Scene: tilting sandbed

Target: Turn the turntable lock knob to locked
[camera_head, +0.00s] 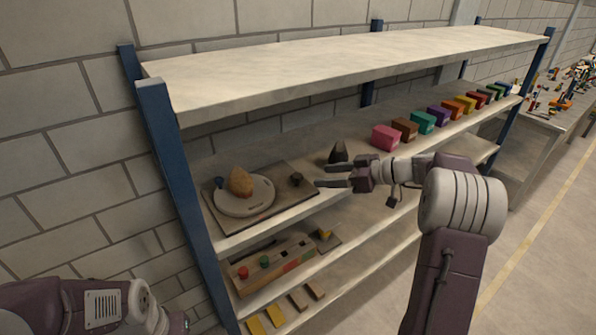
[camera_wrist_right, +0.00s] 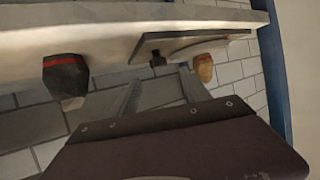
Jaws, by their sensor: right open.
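The turntable (camera_head: 247,204) is a round pale disc on a flat grey board (camera_head: 222,226), on the middle shelf at the left. A brown, rock-like lump stands on the disc. A small dark knob (camera_head: 296,179) sits on the board to the right of the disc; it also shows in the right wrist view (camera_wrist_right: 157,58). Which setting it points to cannot be told. My right gripper (camera_head: 321,176) is open and empty, its fingertips just right of the knob and apart from it. My left arm shows at the bottom left, its gripper out of view.
A dark pointed object (camera_head: 338,154) stands behind my right gripper. A row of coloured boxes (camera_head: 385,137) runs right along the shelf. The top shelf (camera_head: 330,66) overhangs. A wooden block with coloured knobs (camera_head: 270,264) is on the shelf below. A blue post (camera_head: 180,190) stands left.

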